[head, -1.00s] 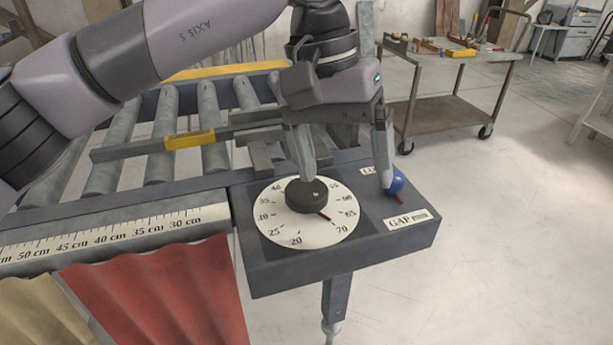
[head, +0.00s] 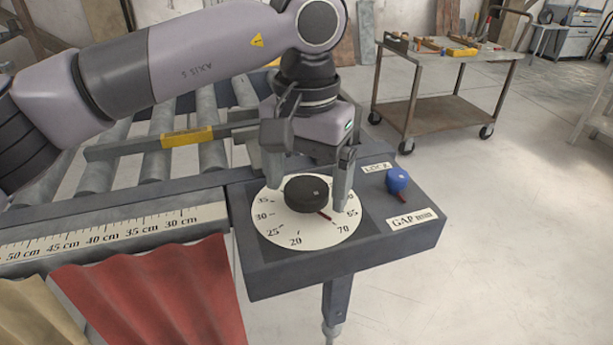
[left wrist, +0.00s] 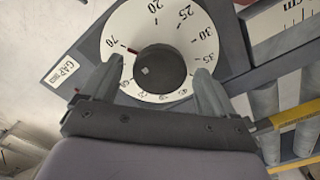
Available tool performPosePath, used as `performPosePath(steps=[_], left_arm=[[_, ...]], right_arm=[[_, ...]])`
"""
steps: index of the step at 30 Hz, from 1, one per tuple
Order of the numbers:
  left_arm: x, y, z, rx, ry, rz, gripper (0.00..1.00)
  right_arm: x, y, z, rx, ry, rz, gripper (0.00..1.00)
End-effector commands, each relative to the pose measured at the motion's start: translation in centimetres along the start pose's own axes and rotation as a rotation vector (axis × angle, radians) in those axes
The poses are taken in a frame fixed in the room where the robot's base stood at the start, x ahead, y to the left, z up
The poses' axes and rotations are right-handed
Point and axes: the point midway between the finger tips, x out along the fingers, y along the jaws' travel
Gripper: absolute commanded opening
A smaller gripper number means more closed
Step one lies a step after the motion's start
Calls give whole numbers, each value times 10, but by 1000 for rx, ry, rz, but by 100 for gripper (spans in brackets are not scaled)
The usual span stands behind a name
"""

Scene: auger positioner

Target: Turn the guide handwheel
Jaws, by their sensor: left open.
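The guide handwheel is a black round knob (head: 306,193) at the centre of a white numbered dial (head: 290,232) on a dark grey panel. A red pointer (head: 325,216) on the dial points near 70. My left gripper (head: 307,190) is open, with one finger on each side of the knob. In the left wrist view the knob (left wrist: 160,69) sits between the spread fingertips (left wrist: 158,75), with gaps showing on both sides. A blue lock knob (head: 397,180) stands on the panel to the right. My right gripper is not in view.
A roller conveyor (head: 160,155) with a yellow-marked guide bar (head: 188,137) lies behind and left of the panel. A ruler (head: 110,230) and red strip curtain (head: 160,295) are at front left. A tool cart (head: 450,115) stands at back right; the floor between is clear.

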Motion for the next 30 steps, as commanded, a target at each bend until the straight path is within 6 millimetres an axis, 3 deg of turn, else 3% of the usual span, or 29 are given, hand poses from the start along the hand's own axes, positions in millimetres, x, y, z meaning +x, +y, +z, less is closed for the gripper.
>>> performPosePath(steps=[2, 7, 8, 20, 30], left_arm=[[0, 0, 0, 0, 0, 0, 89], [0, 0, 0, -1, 0, 1, 36], [0, 0, 0, -1, 0, 1, 32], [-1, 0, 0, -65, -1, 1, 32], [-1, 0, 0, -320, -1, 1, 32]], right_arm=[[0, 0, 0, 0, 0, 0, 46], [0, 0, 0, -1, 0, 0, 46], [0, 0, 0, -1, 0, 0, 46], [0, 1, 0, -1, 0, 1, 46], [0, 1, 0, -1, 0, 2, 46]])
